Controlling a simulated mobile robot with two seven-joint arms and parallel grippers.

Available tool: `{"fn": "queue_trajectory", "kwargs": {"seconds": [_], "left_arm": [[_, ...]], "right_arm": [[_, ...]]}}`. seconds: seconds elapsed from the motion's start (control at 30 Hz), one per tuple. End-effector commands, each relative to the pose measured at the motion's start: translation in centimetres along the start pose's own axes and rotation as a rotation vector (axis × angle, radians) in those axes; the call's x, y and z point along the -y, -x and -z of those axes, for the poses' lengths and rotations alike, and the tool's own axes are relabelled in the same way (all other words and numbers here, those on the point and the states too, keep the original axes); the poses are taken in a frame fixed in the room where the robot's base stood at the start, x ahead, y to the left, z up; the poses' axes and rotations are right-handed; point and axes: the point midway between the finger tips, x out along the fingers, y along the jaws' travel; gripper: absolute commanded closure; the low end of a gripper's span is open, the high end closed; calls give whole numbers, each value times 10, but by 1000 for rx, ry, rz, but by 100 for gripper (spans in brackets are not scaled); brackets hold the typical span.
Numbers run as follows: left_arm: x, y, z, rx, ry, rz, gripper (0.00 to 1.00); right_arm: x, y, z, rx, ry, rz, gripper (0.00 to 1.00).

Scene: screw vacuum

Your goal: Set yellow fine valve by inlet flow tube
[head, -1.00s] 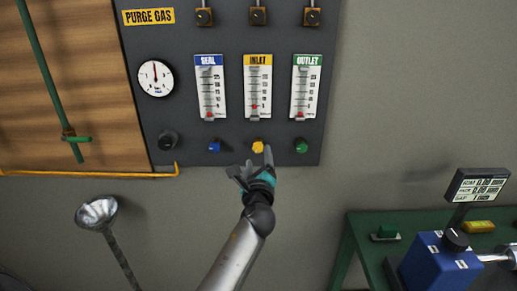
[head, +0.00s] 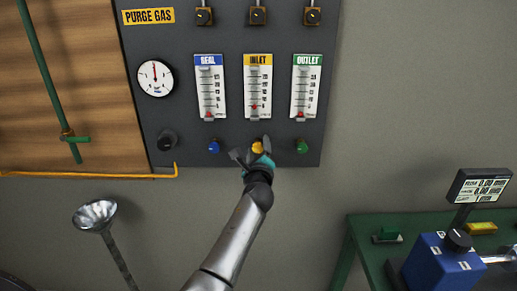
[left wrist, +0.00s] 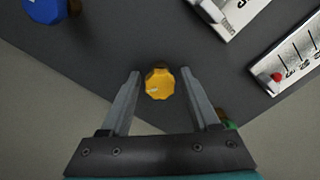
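The yellow fine valve knob (head: 257,147) sits low on the dark panel, under the inlet flow tube (head: 258,88). The inlet tube's red float (head: 254,106) is near the bottom of its scale. My left gripper (head: 254,151) is at the yellow knob. In the left wrist view, the yellow knob (left wrist: 159,83) lies between the open fingers (left wrist: 158,88), with a gap on both sides. The knob bears a small pale mark. My right gripper is not in view.
A blue knob (head: 214,146) and a green knob (head: 302,146) flank the yellow one. The seal tube (head: 210,88) and outlet tube (head: 306,88) stand above them. A yellow pipe (head: 100,174) runs along the lower left. A green bench (head: 360,222) is at right.

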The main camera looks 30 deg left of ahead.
Motion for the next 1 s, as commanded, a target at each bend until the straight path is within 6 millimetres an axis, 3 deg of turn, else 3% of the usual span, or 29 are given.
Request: {"fn": "queue_trajectory", "kwargs": {"seconds": [0.07,0.53,1.0], "left_arm": [[0,0,0,0,0,0,48],[0,0,0,0,0,0,100],[0,0,1,0,55,0,100]], "right_arm": [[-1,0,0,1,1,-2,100],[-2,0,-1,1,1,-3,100],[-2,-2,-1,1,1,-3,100]]}}
